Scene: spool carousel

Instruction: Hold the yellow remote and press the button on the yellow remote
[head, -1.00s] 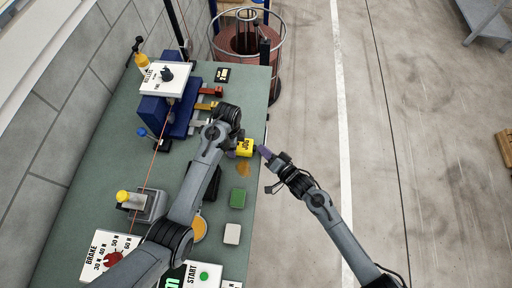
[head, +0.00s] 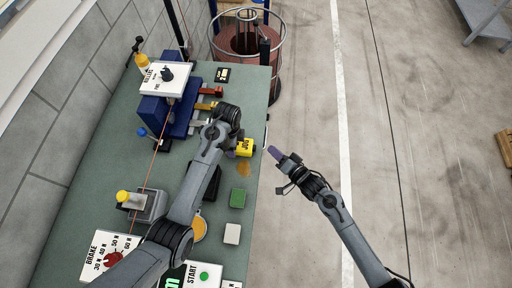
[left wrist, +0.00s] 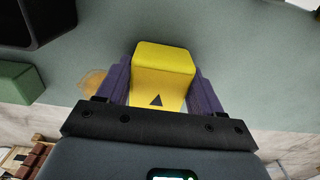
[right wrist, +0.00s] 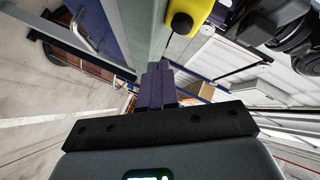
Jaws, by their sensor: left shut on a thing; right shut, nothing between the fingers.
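The yellow remote (head: 244,147) is a small yellow block with dark lettering, near the right edge of the green bench. My left gripper (head: 233,146) is shut on it. In the left wrist view the remote (left wrist: 163,75) sits between the purple fingers (left wrist: 162,88), with a black triangle on its face. My right gripper (head: 275,154) is shut and empty, off the bench edge to the right of the remote with a gap between them. In the right wrist view the purple fingers (right wrist: 156,85) are together, and the remote (right wrist: 188,17) shows beyond them.
The bench (head: 100,190) holds a green block (head: 238,198), a white block (head: 232,233), a START box (head: 204,275), a BRAKE dial panel (head: 110,255) and a blue machine (head: 165,115). A wire cage with a spool (head: 245,40) stands behind. Open floor lies right.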

